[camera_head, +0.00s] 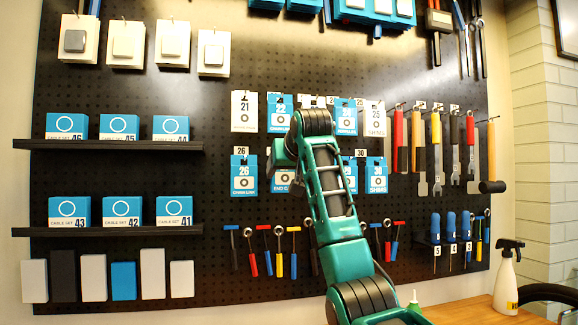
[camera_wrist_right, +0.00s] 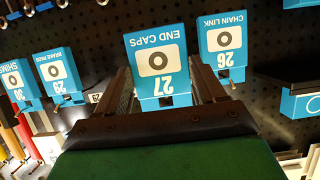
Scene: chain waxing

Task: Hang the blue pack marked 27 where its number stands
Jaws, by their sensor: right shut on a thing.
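The blue pack marked 27, END CAPS (camera_wrist_right: 157,62), is between the two fingers of my right gripper (camera_wrist_right: 162,92) in the wrist view, where it shows upside down. My right gripper is shut on it. In the head view the pack (camera_head: 283,179) shows partly behind my right arm, just right of the blue pack 26 (camera_head: 244,180). Pack 26 (camera_wrist_right: 224,55) also shows in the wrist view and looks farther off than pack 27. My arm hides the number tag for 27, and I cannot tell whether the pack touches a hook. My left gripper is not in view.
Blue packs 29 (camera_head: 349,178) and 30 (camera_head: 376,178) hang right of my arm. Packs 21 (camera_head: 244,112), 22 (camera_head: 280,110) and 25 (camera_head: 374,118) hang above. Small tools (camera_head: 264,250) hang below. Shelves with boxes (camera_head: 110,144) stand left on the black pegboard (camera_head: 200,95).

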